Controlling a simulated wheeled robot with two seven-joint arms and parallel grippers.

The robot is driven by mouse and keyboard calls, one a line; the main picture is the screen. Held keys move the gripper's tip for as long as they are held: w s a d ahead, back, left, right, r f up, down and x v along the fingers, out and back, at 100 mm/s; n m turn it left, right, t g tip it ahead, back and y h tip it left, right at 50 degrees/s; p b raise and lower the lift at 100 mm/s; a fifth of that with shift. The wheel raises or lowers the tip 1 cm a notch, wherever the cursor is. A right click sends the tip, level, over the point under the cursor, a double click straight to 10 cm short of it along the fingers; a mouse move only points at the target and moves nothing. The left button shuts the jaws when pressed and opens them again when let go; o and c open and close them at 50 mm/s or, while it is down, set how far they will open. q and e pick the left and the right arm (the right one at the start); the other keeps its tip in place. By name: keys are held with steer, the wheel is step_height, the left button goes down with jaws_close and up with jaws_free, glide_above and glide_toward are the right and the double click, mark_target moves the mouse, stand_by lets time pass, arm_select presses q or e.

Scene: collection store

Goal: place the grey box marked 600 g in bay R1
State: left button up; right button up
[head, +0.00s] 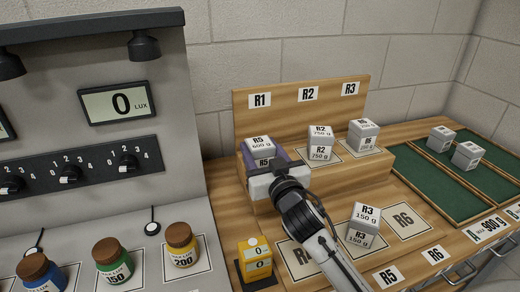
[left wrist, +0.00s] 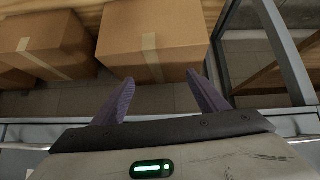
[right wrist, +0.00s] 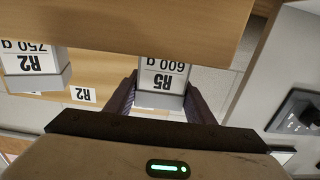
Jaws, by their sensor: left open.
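The grey box marked R5 and 600 g (head: 258,146) is at the R1 end of the raised wooden step, below the R1 label (head: 260,100). My right gripper (head: 266,168) has its purple fingers on both sides of this box. In the right wrist view the box (right wrist: 163,75) sits between the fingertips (right wrist: 162,92), which look closed against it. Whether its underside touches the step is hidden. My left gripper (left wrist: 160,82) is open and empty in the left wrist view, above a floor area near cardboard boxes; it is not in the head view.
Green trays (head: 430,180) lie right.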

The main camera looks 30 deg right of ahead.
steer(key=o, duration=0.4)
steer(key=shift+r, duration=0.1)
steer(key=shift+s+a, duration=0.1)
steer(key=shift+s, duration=0.2)
steer(key=b+v, duration=0.1)
steer(key=v, duration=1)
steer(key=shift+s, duration=0.25)
